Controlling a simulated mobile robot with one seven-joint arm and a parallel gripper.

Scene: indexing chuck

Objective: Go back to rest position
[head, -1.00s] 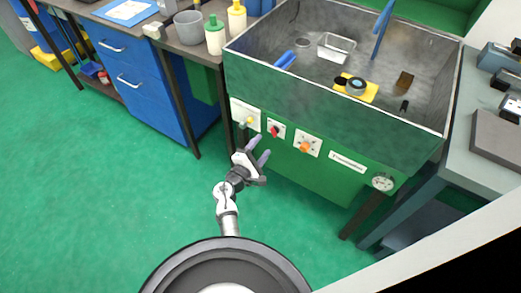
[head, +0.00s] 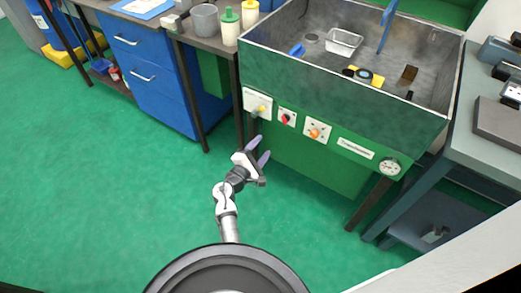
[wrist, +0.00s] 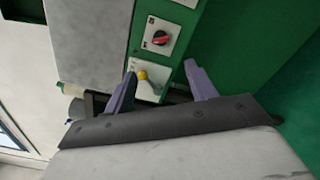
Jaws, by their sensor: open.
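My gripper (head: 262,152) is open and empty in the head view. It is in the air over the green floor, in front of the panel of the green machine (head: 300,85). In the wrist view, the two purple-grey fingers of my gripper (wrist: 160,88) stand apart with nothing held between them. Behind them are the yellow knob (wrist: 142,75) and the red switch (wrist: 160,38) on the machine's front. I cannot tell the exact gap between the fingertips and the panel.
The machine's basin (head: 330,60) holds a metal tray (head: 343,42) and small parts. A blue drawer cabinet (head: 140,75) stands left, and a grey-topped bench (head: 485,140) stands right. The green floor (head: 90,190) at left is clear.

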